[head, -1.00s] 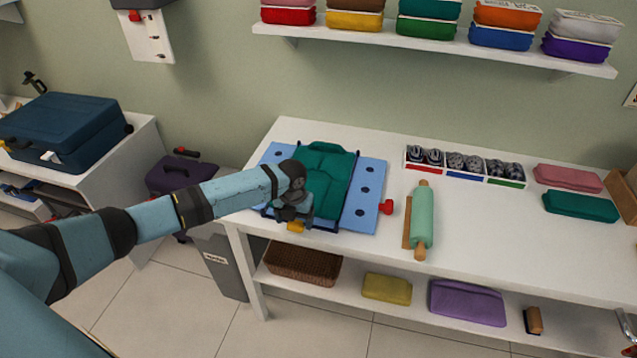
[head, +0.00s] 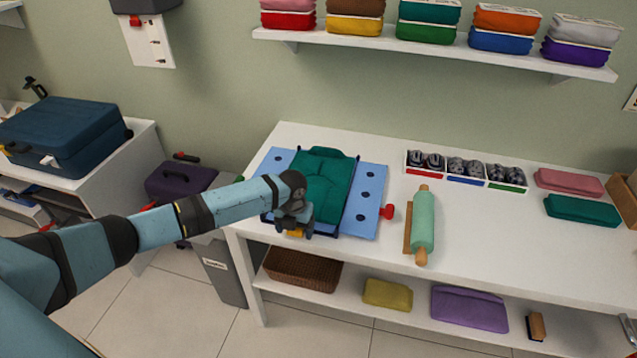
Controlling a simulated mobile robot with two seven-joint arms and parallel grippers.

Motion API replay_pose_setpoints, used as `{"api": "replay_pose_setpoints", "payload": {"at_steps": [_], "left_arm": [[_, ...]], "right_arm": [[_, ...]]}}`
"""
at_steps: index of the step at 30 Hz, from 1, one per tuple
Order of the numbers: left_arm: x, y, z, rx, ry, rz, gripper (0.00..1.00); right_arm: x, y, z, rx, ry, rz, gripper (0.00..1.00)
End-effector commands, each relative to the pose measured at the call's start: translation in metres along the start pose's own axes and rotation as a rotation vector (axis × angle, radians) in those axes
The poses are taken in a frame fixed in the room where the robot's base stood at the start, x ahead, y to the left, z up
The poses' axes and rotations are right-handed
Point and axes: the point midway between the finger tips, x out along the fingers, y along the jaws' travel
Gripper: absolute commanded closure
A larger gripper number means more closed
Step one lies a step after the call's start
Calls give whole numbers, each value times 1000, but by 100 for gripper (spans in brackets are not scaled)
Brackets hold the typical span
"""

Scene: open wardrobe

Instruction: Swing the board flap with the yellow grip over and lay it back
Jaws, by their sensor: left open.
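The blue folding board (head: 362,203) with round holes lies flat on the white table. A green garment (head: 325,178) is spread on its middle. The yellow grip (head: 295,233) shows at the board's front edge, partly covered by my left gripper (head: 294,229). My left gripper is open and points down at the yellow grip; I cannot tell whether it touches it. A red grip (head: 388,212) sticks out on the board's right side. Part of the board's left side is hidden behind my left arm. My right gripper is not in view.
A green roller (head: 422,225) lies right of the board. A divided tray of rolled socks (head: 465,167) is behind it, with folded pink (head: 568,180) and green cloths (head: 581,209) at right. A shelf (head: 440,47) with folded clothes hangs above. The front right tabletop is clear.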

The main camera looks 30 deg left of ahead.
Motion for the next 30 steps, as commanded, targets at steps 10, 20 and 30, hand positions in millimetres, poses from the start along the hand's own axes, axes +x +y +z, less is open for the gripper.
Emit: {"api": "replay_pose_setpoints", "payload": {"at_steps": [10, 20, 30], "left_arm": [[6, 0, 0, 0, 0, 0, 21], [6, 0, 0, 0, 0, 0, 44], [6, 0, 0, 0, 0, 0, 59]], "right_arm": [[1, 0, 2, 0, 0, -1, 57], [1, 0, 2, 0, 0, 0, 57], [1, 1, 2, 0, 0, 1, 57]]}}
